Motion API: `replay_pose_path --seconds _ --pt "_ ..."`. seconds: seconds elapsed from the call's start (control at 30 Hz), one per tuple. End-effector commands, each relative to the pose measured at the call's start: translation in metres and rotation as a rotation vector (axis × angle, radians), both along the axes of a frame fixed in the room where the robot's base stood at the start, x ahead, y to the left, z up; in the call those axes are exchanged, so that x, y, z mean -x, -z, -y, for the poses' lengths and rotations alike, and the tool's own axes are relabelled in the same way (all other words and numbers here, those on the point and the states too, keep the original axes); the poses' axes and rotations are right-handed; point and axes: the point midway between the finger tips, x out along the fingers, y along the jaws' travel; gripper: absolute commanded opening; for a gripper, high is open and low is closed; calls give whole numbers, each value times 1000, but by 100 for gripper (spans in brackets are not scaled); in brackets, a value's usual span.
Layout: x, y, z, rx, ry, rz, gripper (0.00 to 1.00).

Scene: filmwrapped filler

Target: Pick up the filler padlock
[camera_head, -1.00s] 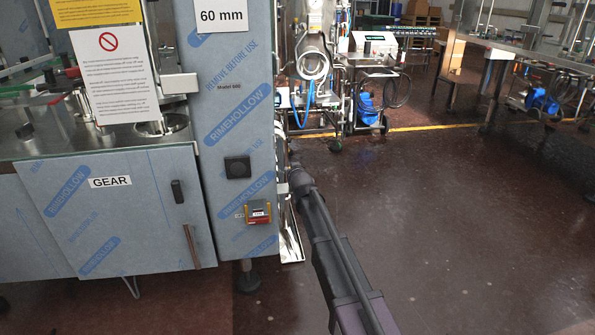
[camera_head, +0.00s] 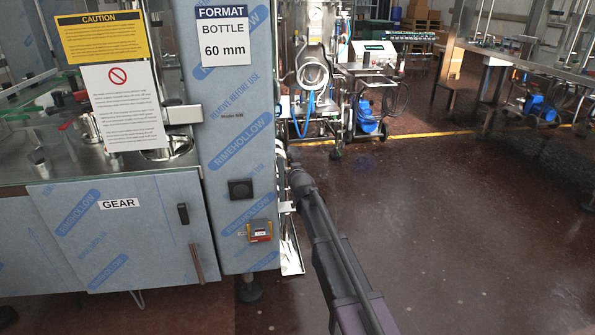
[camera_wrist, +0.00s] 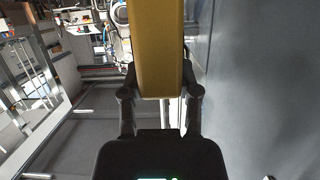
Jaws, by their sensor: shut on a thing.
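In the wrist view, my gripper (camera_wrist: 160,100) is shut on a smooth yellow block (camera_wrist: 157,50), with one dark finger at each side of it. The block runs up out of the top of the picture. No shackle shows, so I cannot tell from its shape whether it is the padlock. In the head view, my dark arm reaches up to the right edge of the filler's film-wrapped column (camera_head: 237,150). The gripper and the block are hidden there behind the column. A red and yellow switch (camera_head: 260,231) sits low on the column.
The cabinet with the GEAR door (camera_head: 130,240) stands left of the column. A metal strip (camera_head: 291,255) hangs beside the column's right edge. A cart (camera_head: 368,60) with hoses stands behind. In the wrist view, a grey panel (camera_wrist: 260,80) is close on the right. Open floor lies right.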

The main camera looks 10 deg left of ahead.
Motion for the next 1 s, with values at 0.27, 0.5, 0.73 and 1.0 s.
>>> replay_pose_path --seconds 0.27,0.5,0.73,1.0 --pt "0 -4 0 0 0 0 0" --pt "0 -4 0 0 0 1 0" --pt "0 -4 0 0 0 1 0" --pt "0 -14 0 0 0 1 0"
